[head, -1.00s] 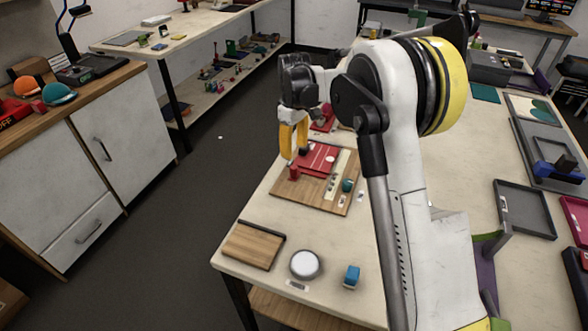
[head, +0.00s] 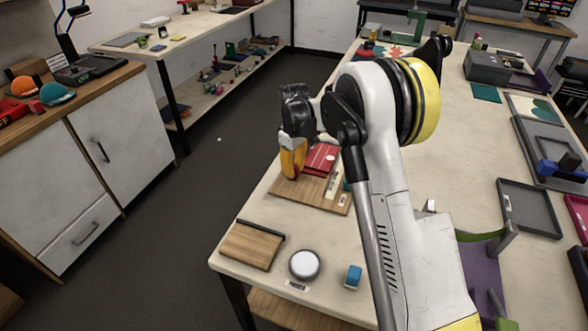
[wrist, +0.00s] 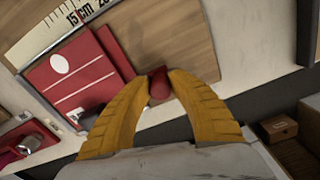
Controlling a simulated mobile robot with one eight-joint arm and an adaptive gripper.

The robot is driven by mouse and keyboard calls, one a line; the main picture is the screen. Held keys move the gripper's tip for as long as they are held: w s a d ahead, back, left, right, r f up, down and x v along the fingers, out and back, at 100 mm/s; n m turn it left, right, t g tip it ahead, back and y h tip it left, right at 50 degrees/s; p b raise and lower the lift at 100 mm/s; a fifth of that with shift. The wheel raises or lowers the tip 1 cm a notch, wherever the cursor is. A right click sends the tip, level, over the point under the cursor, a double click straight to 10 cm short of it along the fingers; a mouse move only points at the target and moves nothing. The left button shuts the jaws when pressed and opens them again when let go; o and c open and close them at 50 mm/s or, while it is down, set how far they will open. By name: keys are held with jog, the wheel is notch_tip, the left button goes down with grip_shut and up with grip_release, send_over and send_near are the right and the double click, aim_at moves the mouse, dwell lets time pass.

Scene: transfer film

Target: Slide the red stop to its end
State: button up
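The red stop (wrist: 159,86) is a small red peg at the near edge of the wooden board (head: 322,198). My gripper (head: 291,174) points down over the board's left part, its two yellow fingers one on each side of the stop. In the wrist view my gripper (wrist: 159,78) has its fingertips touching the stop from both sides, with no clear gap. A flat red panel (wrist: 75,82) with pale lines and a white oval lies beside it on the board, with a ruler strip (wrist: 62,28) along it. The fingers mostly hide the stop in the head view.
A smaller wooden board (head: 251,246), a round white button (head: 305,264) and a blue block (head: 353,276) stand on the near table. A grey tray (head: 527,207) lies to the right. The table's left edge runs close to my gripper.

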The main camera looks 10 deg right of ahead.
aim_at(284, 195)
grip_shut()
jog(key=s+a, duration=0.1)
jog(key=s, duration=0.1)
jog(key=s+a, duration=0.3)
jog(key=s, duration=0.2)
jog(key=shift+a+b, duration=0.3)
jog(key=o, duration=0.9)
grip_release()
